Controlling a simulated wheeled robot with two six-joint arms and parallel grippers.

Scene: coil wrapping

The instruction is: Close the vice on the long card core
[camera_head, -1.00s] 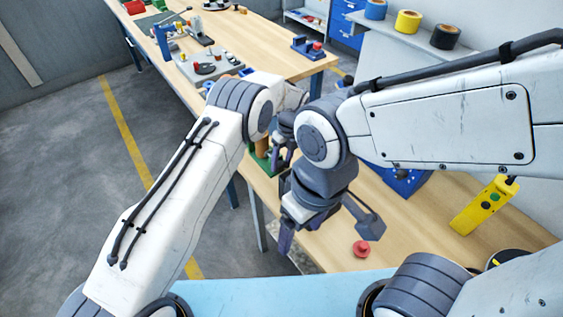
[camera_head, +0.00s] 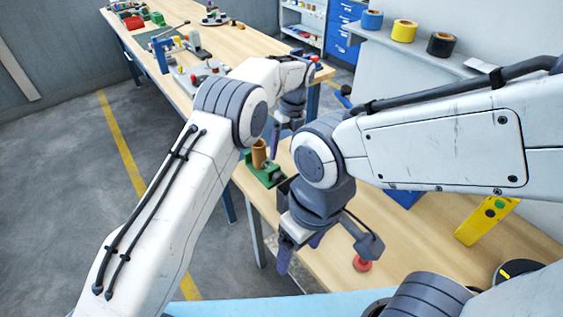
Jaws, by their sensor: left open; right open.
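The long card core (camera_head: 259,153) is a brown tube standing upright in the green vice (camera_head: 266,176) near the table's left edge. My arms hide part of the vice, and I cannot tell how tightly its jaws sit around the core. My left gripper (camera_head: 286,133) is open and empty, just beyond and to the right of the core, apart from it in the picture. My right gripper (camera_head: 300,250) is open, pointing down over the near table, in front of the vice.
A yellow stand (camera_head: 486,222) with a green button is at the right. Tape rolls (camera_head: 404,31) sit on a shelf behind. A far bench (camera_head: 240,42) holds several tools.

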